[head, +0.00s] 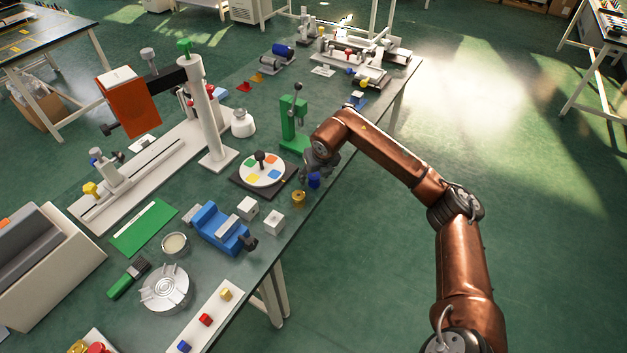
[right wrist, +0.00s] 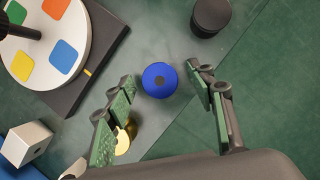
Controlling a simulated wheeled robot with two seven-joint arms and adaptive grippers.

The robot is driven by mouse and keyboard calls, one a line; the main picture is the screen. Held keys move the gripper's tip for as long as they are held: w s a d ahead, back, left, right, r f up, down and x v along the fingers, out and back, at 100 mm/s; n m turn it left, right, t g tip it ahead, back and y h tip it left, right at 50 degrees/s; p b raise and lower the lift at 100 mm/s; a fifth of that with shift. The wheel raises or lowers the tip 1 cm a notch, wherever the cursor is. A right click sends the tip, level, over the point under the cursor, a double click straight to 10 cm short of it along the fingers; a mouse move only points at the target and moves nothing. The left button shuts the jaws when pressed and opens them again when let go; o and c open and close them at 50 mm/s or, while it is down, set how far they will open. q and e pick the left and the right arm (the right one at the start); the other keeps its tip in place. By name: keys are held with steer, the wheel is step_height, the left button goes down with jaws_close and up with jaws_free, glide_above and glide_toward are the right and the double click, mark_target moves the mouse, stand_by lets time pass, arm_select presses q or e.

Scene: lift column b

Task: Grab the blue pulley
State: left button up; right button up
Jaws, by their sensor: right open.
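The blue pulley (head: 314,181) stands near the table's right edge. In the right wrist view the blue pulley (right wrist: 159,80) is a round disc with a dark centre hole. My right gripper (head: 320,165) is above and beside it, pointing down. In the right wrist view the pulley appears between the spread fingertips of the right gripper (right wrist: 162,78), with a gap on both sides. The gripper is open and empty. I cannot tell whether the tips are level with the pulley. My left gripper is not in view.
A brass pulley (head: 298,197) is close to the blue one, partly behind a finger in the wrist view. A black cylinder (right wrist: 211,14) stands near the edge. A dial with coloured squares (head: 262,170) and a green press (head: 293,125) are close by. Floor lies open to the right.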

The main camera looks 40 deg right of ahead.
steer(key=shift+c, duration=0.7)
steer(key=c, duration=1.1)
steer(key=shift+r, duration=0.15)
